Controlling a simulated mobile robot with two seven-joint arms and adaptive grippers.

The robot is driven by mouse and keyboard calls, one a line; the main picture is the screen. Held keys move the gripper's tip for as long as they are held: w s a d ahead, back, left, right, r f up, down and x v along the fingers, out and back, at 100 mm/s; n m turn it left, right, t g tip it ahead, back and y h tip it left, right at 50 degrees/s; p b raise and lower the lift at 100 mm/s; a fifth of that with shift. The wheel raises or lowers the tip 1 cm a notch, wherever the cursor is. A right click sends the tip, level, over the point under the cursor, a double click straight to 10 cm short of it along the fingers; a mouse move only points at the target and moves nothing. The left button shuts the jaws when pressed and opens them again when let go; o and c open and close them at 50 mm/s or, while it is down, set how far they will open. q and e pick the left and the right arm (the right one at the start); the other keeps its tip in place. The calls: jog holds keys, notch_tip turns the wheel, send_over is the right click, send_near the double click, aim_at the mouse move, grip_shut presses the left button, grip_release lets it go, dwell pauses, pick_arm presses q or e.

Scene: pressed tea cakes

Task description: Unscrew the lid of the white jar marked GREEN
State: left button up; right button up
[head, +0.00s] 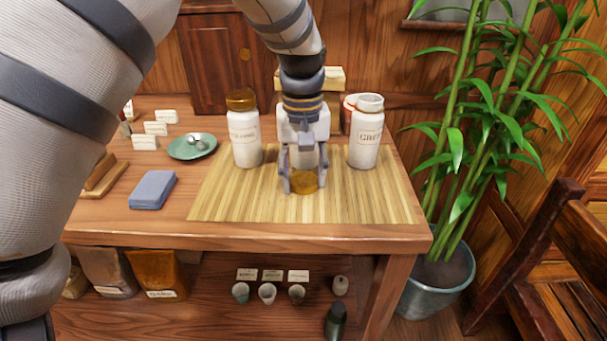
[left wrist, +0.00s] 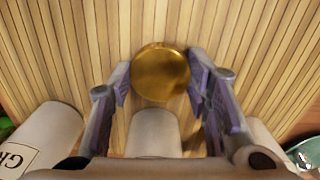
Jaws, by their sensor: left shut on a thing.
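The white jar marked GREEN (head: 366,138) stands upright on the right part of the bamboo mat (head: 390,208). Its top shows white, with no golden lid on it. In the left wrist view the jar (left wrist: 42,138) is at the lower left, its label partly cut off. My left gripper (head: 304,184) points down over the front middle of the mat. It is shut on a round golden lid (left wrist: 161,72), which also shows in the head view (head: 305,182). The lid is at or just above the mat; I cannot tell whether it touches. My right gripper is not in view.
A white jar with a golden lid (head: 243,135) stands left on the mat. Another white jar (left wrist: 153,128) stands behind my gripper, mostly hidden in the head view. A green plate (head: 180,151) and a blue-grey block (head: 153,190) lie left. The mat's front right is clear.

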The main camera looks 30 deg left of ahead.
aim_at(302, 180)
pick_arm(q)
jog(key=o, duration=1.3)
jog(key=shift+s, duration=0.1)
notch_tip(302, 180, up, 12)
jog(key=shift+r, duration=0.15)
